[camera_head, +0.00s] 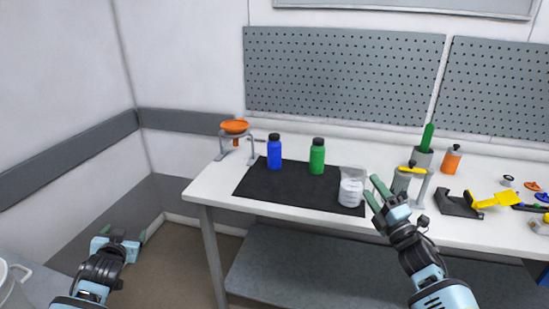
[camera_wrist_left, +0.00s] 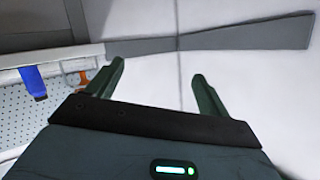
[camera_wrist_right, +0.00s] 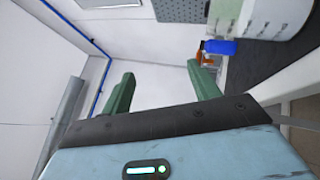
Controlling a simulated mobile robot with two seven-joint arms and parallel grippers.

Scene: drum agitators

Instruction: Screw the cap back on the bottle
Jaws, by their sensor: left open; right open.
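A blue bottle (camera_head: 274,153) and a green bottle (camera_head: 317,157), both with dark caps on, stand upright on the black mat (camera_head: 262,184). A whitish container (camera_head: 351,190) stands at the mat's right end; its top is pale and unclear. I cannot pick out a loose bottle cap. My right gripper (camera_head: 376,191) is open and empty, just right of the whitish container. The right wrist view shows that container (camera_wrist_right: 268,14) and the blue bottle (camera_wrist_right: 220,47). My left gripper (camera_head: 126,238) is open and empty, left of the table and away from the bottles.
To the right are an orange bottle (camera_head: 451,159), a green-handled tool in a grey holder (camera_head: 423,159), a yellow scoop (camera_head: 497,200) and small parts. Pegboards hang behind. The mat's middle is clear.

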